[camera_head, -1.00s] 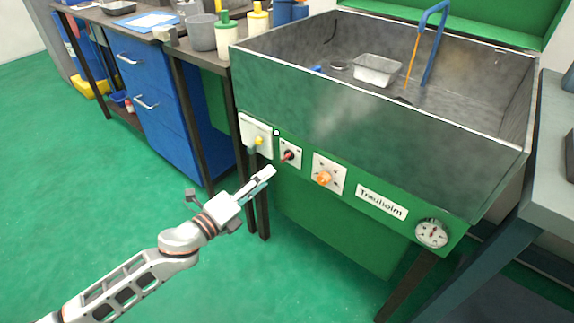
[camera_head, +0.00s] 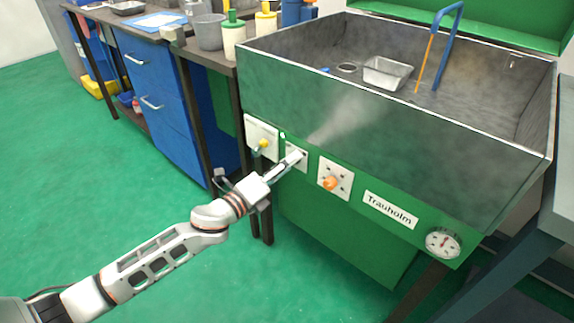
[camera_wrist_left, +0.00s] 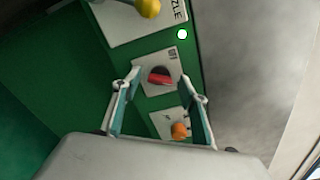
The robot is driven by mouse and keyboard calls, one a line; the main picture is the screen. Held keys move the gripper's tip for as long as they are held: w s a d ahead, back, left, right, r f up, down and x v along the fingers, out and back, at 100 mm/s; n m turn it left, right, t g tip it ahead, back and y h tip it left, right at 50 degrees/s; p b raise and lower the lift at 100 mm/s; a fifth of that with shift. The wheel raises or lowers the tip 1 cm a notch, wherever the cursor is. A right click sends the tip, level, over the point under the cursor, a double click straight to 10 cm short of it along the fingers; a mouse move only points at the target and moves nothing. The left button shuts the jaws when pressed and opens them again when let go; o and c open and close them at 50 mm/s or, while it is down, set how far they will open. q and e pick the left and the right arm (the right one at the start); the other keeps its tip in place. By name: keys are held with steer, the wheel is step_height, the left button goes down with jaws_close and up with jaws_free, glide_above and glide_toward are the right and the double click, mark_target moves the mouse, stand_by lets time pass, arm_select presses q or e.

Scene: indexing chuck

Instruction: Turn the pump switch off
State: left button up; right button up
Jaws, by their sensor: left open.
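A red switch handle (camera_wrist_left: 159,77) sits on a small white plate (camera_wrist_left: 168,58) on the green front panel. Its label is too small to read, so I cannot tell for sure that it is the pump switch. My left gripper (camera_head: 297,157) is at this plate in the head view and hides the red handle there. In the left wrist view the left gripper (camera_wrist_left: 160,74) is open, with one finger to each side of the red handle. I cannot tell whether the fingers touch it. My right gripper is not in view.
A yellow knob (camera_head: 263,144) on a white plate is left of the gripper, an orange knob (camera_head: 330,183) right. A small white lamp (camera_head: 283,135) glows above. Pale mist (camera_head: 345,115) hangs before the wash basin (camera_head: 400,140). A gauge (camera_head: 443,242) is at lower right.

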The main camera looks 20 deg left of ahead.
arm_select(q)
steer(key=c, duration=1.1)
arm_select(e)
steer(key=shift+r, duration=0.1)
